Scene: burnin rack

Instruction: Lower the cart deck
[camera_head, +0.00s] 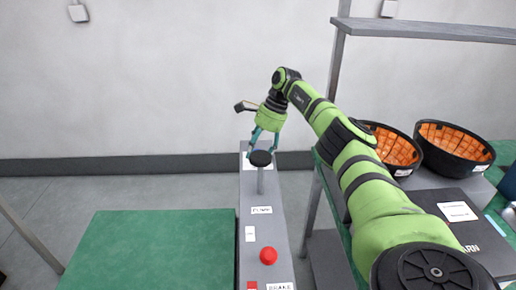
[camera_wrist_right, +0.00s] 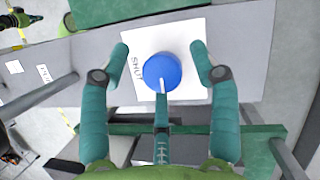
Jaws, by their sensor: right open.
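The cart deck, seemingly the flat green surface (camera_head: 150,250), lies at the lower left of the head view. Beside it runs a long grey panel (camera_head: 253,200) with labels. My right gripper (camera_head: 263,150) is over the panel's far end, pointing down. In the right wrist view, a round blue knob (camera_wrist_right: 161,72) sits on a white plate (camera_wrist_right: 185,50) marked SHUT, and its pale pointer line is toward the picture's bottom. My right gripper (camera_wrist_right: 160,50) is open, with a finger on each side of the knob and visible gaps. I cannot make out the knob in the head view.
A post with a black top (camera_head: 260,159) stands on the panel near my gripper. A red button (camera_head: 268,255) is nearer, by the BRAKE label. Right of the panel, a rack (camera_head: 420,30) and table hold black bowls (camera_head: 455,150) with orange insides and a black case (camera_head: 445,212).

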